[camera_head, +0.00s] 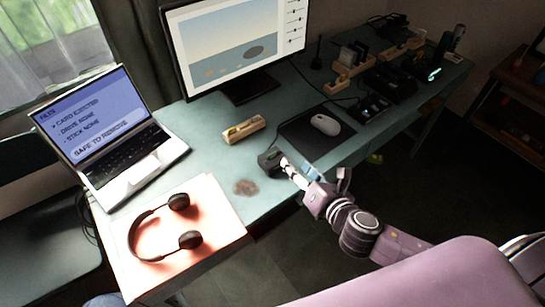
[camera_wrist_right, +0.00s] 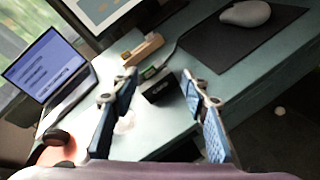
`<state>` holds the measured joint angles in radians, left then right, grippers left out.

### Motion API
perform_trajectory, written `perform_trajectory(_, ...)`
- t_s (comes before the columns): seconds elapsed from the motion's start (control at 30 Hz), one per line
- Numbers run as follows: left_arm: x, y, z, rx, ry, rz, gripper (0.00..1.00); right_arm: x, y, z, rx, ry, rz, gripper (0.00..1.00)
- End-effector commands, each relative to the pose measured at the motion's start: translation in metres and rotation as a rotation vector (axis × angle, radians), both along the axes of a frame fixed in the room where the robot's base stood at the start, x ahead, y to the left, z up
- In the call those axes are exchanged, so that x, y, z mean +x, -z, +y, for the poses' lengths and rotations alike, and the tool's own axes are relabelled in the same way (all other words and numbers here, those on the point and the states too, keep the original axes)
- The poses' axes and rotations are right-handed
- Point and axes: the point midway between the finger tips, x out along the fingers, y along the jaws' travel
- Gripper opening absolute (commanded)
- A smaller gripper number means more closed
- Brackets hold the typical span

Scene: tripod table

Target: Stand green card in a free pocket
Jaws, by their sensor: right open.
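A small green card (camera_wrist_right: 149,72) shows at the black card reader (camera_wrist_right: 163,89) on the table; it looks partly inside, but this is too small to be sure. The reader also shows in the head view (camera_head: 267,161), just beyond my gripper. A wooden block (camera_wrist_right: 146,47) stands farther back, with a yellowish piece in it; it also shows in the head view (camera_head: 244,129). Its free pockets cannot be made out. My right gripper (camera_wrist_right: 160,74) is open and empty, its blue fingers spread to either side of the reader in the wrist view. My left gripper is out of view.
A laptop (camera_head: 130,155) and headphones (camera_head: 160,228) are at the left. A monitor (camera_head: 240,45) stands behind. A mouse (camera_head: 325,124) lies on a dark mat (camera_head: 310,142) right of the block. The table's front edge runs close to the reader.

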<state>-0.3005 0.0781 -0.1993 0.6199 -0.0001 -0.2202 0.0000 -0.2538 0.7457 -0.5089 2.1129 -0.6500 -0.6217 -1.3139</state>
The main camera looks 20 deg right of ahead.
Motion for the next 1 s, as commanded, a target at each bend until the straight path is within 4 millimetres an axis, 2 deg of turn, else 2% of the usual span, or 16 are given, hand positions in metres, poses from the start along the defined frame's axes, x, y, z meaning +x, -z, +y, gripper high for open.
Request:
perform_trajectory(0.03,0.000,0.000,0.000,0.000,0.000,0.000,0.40,0.003,0.000,0.004,-0.147,-0.107,-0.044,0.42)
perform_trajectory(0.1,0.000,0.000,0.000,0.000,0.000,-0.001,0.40,0.004,0.001,0.009,-0.311,-0.228,-0.095,0.42)
perform_trajectory(0.27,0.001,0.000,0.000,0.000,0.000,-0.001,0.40,0.003,0.006,0.016,-0.507,-0.376,-0.159,0.42)
perform_trajectory(0.63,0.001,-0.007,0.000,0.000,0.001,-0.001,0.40,0.031,0.015,0.026,-0.529,-0.393,-0.166,0.42)
perform_trajectory(0.9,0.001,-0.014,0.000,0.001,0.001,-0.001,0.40,0.065,0.025,0.032,-0.526,-0.391,-0.165,0.42)
perform_trajectory(1.0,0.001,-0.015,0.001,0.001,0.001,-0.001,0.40,0.072,0.028,0.035,-0.527,-0.391,-0.166,0.42)
